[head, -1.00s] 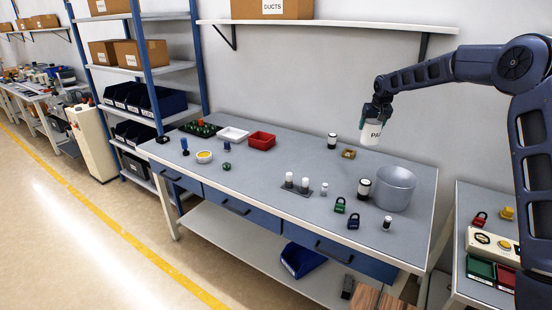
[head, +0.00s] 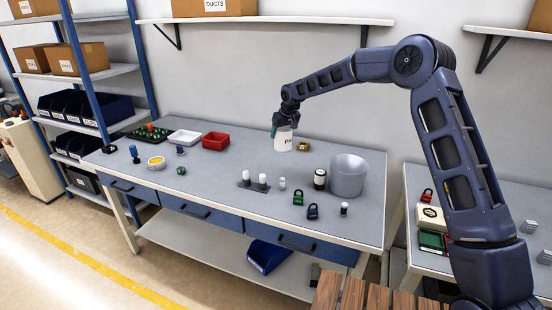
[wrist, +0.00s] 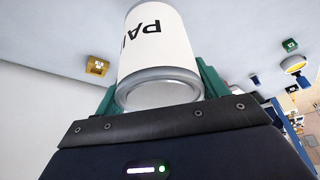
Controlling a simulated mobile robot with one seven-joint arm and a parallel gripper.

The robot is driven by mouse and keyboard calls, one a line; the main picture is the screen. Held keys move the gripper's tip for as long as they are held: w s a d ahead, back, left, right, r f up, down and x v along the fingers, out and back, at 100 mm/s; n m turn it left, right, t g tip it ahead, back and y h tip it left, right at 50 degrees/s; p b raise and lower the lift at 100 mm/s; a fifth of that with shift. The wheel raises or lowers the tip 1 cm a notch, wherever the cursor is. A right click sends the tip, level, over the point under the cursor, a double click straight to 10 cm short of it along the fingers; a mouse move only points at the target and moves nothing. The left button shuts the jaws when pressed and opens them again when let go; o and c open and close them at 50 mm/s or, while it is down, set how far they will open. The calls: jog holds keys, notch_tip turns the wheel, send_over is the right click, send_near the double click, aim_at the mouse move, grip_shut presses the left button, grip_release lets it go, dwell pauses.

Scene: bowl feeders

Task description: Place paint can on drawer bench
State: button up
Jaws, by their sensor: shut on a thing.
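The paint can (head: 283,141) is white with a grey rim and black lettering. My gripper (head: 283,125) is shut on it from above, at the back middle of the drawer bench (head: 225,165). The can looks upright in the head view. I cannot tell whether its base touches the bench top. The bench has a grey top and blue drawers.
A brass-coloured block (head: 303,146) lies just right of the can. The bench middle is fairly clear.

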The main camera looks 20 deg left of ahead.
aim_at(288, 140)
notch_tip(288, 140, down, 14)
jog(key=shift+r, duration=0.25)
dwell(0.3)
jog(key=shift+f, duration=0.15)
jog(key=o, duration=1.3)
jog(key=shift+o, duration=0.2)
jog(key=v, duration=1.2)
jog(key=shift+d, duration=0.1)
